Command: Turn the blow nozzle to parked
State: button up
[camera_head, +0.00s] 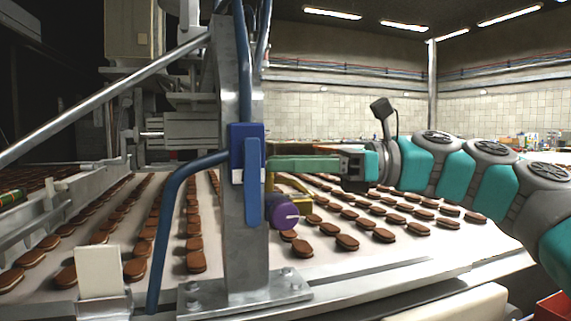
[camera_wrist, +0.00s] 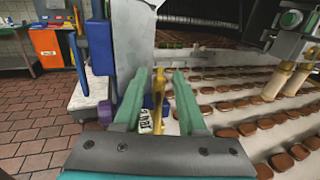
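A yellow bracket-like piece (camera_head: 290,184), which may be the blow nozzle, sits beside the steel post (camera_head: 233,220) over the conveyor. A purple knob (camera_head: 284,211) with a white line on its face is just below it. My gripper (camera_head: 272,164) reaches in from the right, its green fingers level with the blue box on the post and just above the yellow piece. In the wrist view the fingers are apart (camera_wrist: 161,76), with the yellow piece (camera_wrist: 158,92) showing between them; contact cannot be told. A white label with dark letters (camera_wrist: 145,122) is partly hidden by the left finger.
A blue box (camera_head: 246,140) with a blue lever (camera_head: 252,183) is fixed on the post near my fingertips. A blue pipe (camera_head: 166,235) curves down left of the post. Rows of brown sandwich biscuits lie on the white conveyor (camera_head: 330,262) below.

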jog(key=shift+a, duration=0.2)
grip_shut()
dwell(0.4)
